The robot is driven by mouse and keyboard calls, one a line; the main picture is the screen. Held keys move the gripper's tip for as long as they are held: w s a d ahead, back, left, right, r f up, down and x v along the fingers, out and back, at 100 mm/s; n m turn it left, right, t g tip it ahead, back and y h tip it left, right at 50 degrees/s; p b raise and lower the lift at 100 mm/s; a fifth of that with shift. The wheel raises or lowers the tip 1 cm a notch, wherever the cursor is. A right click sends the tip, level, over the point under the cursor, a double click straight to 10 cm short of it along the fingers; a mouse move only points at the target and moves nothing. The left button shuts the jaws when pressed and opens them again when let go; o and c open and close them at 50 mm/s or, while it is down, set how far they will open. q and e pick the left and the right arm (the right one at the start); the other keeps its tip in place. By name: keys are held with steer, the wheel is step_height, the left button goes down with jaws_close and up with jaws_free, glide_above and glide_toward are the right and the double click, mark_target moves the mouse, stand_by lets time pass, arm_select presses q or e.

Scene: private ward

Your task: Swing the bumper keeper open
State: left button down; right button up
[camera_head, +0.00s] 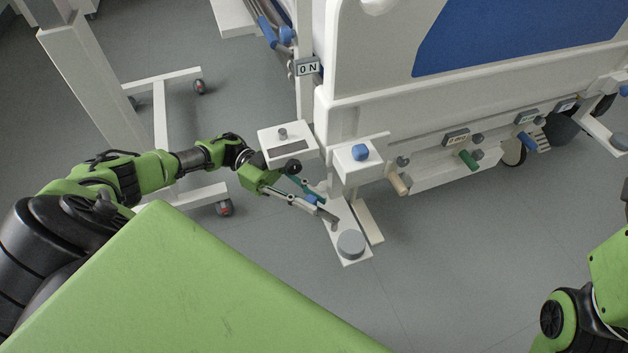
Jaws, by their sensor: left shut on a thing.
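A white plate with a round grey bumper (351,243) sticks out low from the corner of the bed. A small blue grip (311,199), which seems to belong to the keeper, sits at the near side of this plate. My left gripper (314,200) reaches in from the left, with its fingers on either side of the blue grip and shut on it. The fingers partly hide the grip and where it joins the plate. My right arm shows at the lower right edge, but its gripper is out of view.
White boxes, one with a blue knob (360,153), sit on the bed corner just above my left gripper. Coloured handles, including a green one (468,160), line the bed side. A wheeled white stand (160,120) is at the left. The floor right of the bumper is clear.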

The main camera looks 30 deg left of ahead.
stand_by(0.4)
arm_select(q)
steer(key=c, duration=1.9)
jaws_free()
steer(key=shift+w, duration=0.1)
steer(key=shift+w+a, duration=0.2)
steer(key=shift+a, duration=3.5)
steer(key=shift+s, duration=0.1)
